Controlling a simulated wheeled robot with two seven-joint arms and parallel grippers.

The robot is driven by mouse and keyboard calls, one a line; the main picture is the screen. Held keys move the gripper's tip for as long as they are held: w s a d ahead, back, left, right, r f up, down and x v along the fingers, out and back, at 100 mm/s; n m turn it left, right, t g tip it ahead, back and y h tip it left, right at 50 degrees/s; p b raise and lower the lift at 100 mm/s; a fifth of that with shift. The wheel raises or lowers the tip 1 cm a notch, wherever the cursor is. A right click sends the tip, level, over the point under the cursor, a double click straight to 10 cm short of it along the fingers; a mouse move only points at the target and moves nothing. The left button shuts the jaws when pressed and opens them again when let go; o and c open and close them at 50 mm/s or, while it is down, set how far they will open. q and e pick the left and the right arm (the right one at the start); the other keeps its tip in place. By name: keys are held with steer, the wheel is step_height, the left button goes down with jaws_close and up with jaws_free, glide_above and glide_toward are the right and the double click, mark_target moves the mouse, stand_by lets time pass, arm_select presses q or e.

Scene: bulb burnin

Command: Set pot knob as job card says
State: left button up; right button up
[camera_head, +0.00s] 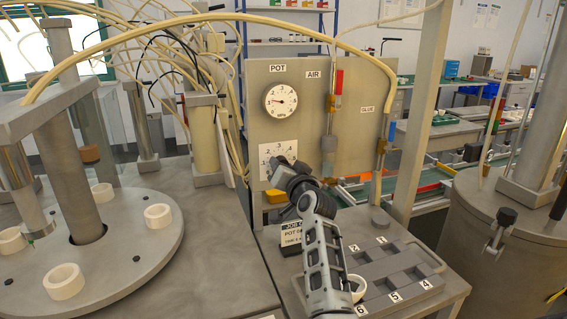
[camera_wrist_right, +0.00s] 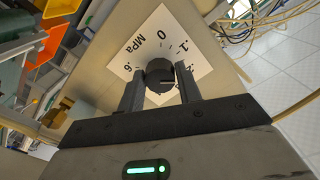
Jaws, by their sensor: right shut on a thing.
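The pot knob (camera_wrist_right: 160,75) is a dark round knob on a white dial plate (camera_wrist_right: 148,48) marked in MPa. My right gripper (camera_wrist_right: 160,88) has its fingers on either side of the knob and is shut on it. In the head view my right gripper (camera_head: 283,172) covers the knob, and part of the dial plate (camera_head: 278,153) shows above it. The round POT gauge (camera_head: 280,101) sits above on the grey panel; its needle points left of upright. The job card (camera_head: 291,232) stands below, its text partly hidden by my arm. My left gripper is out of view.
A grey tray (camera_head: 397,262) with numbered compartments lies on the bench right of my arm, with a white ring (camera_head: 358,287) by it. A round turntable (camera_head: 120,258) with white rings is at left. Hoses (camera_head: 200,17) arch overhead. AIR and GLUE lines run on the panel's right.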

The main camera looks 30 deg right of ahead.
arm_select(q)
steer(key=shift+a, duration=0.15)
arm_select(e)
steer(key=shift+m, duration=0.3)
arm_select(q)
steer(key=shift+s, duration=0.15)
arm_select(e)
steer(key=o, duration=1)
steer(key=shift+a, duration=0.1)
